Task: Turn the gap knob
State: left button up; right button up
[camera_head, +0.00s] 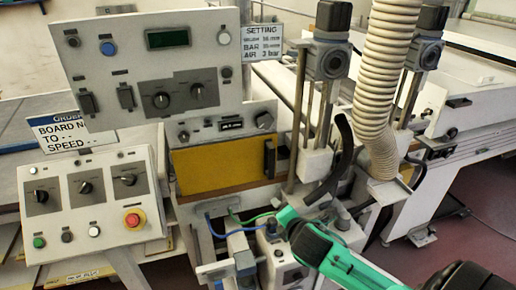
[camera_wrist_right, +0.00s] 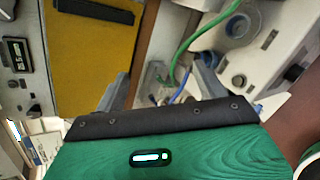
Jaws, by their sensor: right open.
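No knob carries a label I can read as gap. A narrow grey panel above the yellow cover has a small display (camera_head: 231,125) and a black knob (camera_head: 264,120) at its right end. The upper panel has two black knobs (camera_head: 161,100) (camera_head: 198,91). The lower-left control box (camera_head: 95,205) has three more. My right gripper (camera_wrist_right: 162,82) is open and empty in the wrist view, above hoses and fittings. In the head view its green arm comes from the lower right, below and right of the narrow panel, apart from the knobs. My left gripper is not in view.
A yellow cover (camera_head: 210,170) with a black handle is under the narrow panel. A ribbed hose (camera_head: 382,90) and metal posts stand right of it. A red emergency button (camera_head: 134,218) is on the lower-left box. Green and blue tubes (camera_wrist_right: 190,45) run near my right fingers.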

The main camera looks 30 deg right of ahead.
jog(key=w+d+r+n+t, duration=0.2)
jog(key=w+r+n+t, duration=0.15)
jog(key=r+n, duration=0.35)
jog(key=n+t, duration=0.3)
jog(key=n, duration=0.4)
send_near(265, 123)
jog(key=shift+g, duration=0.25)
jog(key=p+x, duration=0.2)
jog(key=x, duration=0.2)
jog(key=p+x, duration=0.2)
jog(key=x, duration=0.3)
jog(key=shift+w+d+r, duration=0.1)
jog(key=shift+w+r, duration=0.1)
jog(key=shift+w, duration=0.15)
jog(key=c, duration=1)
jog(key=shift+m, duration=0.5)
